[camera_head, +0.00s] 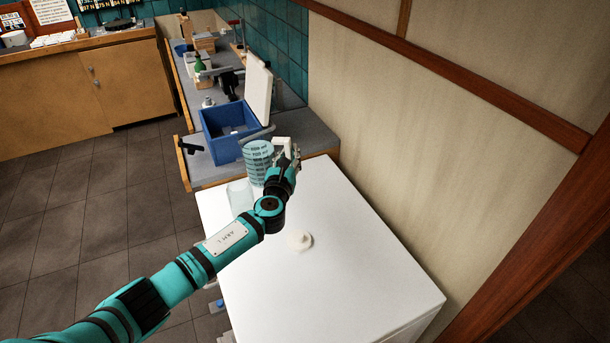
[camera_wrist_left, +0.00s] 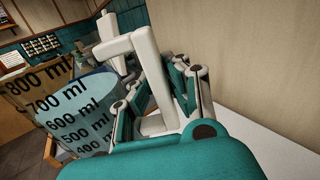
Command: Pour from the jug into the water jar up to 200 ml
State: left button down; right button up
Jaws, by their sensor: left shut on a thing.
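The jug (camera_head: 257,163) is a clear vessel with dark ml markings and a white handle. It also shows large at the left of the left wrist view (camera_wrist_left: 75,115), with pale blue inside. My left gripper (camera_head: 288,160) is shut on its white handle (camera_wrist_left: 150,62); the gripper shows in the wrist view too (camera_wrist_left: 158,90). The jug looks about upright over the far end of the white table; I cannot tell if it touches. A clear jar (camera_head: 238,195), likely the water jar, stands to its near left, partly behind my arm. Its fill is unclear. My right gripper is not in view.
A round white lid (camera_head: 299,240) lies on the white table (camera_head: 345,275), which is otherwise largely clear. Behind stands a grey counter (camera_head: 208,172) with an open blue box (camera_head: 225,130) and several items. A beige wall (camera_head: 450,130) bounds the right side.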

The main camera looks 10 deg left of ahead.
pick_arm(q)
jog(key=r+n+b, duration=0.1)
jog(key=w+a+n+y, duration=0.1)
jog(key=n, duration=0.1)
jog(key=shift+w+a+r+b, duration=0.2)
jog(key=shift+a+r+b, duration=0.1)
jog(key=shift+r+b, duration=0.1)
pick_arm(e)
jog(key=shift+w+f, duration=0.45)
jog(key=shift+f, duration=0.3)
pick_arm(q)
jog(key=shift+s+r+n, duration=0.1)
jog(key=shift+s+n, duration=0.05)
jog(key=shift+n, duration=0.25)
jog(key=shift+r, duration=0.1)
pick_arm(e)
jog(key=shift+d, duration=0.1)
pick_arm(q)
jog(key=shift+r+n, duration=0.15)
jog(key=shift+n, duration=0.15)
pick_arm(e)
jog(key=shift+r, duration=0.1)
pick_arm(q)
jog(key=shift+d+r, duration=0.1)
jog(key=shift+r+n, duration=0.15)
jog(key=shift+n, duration=0.25)
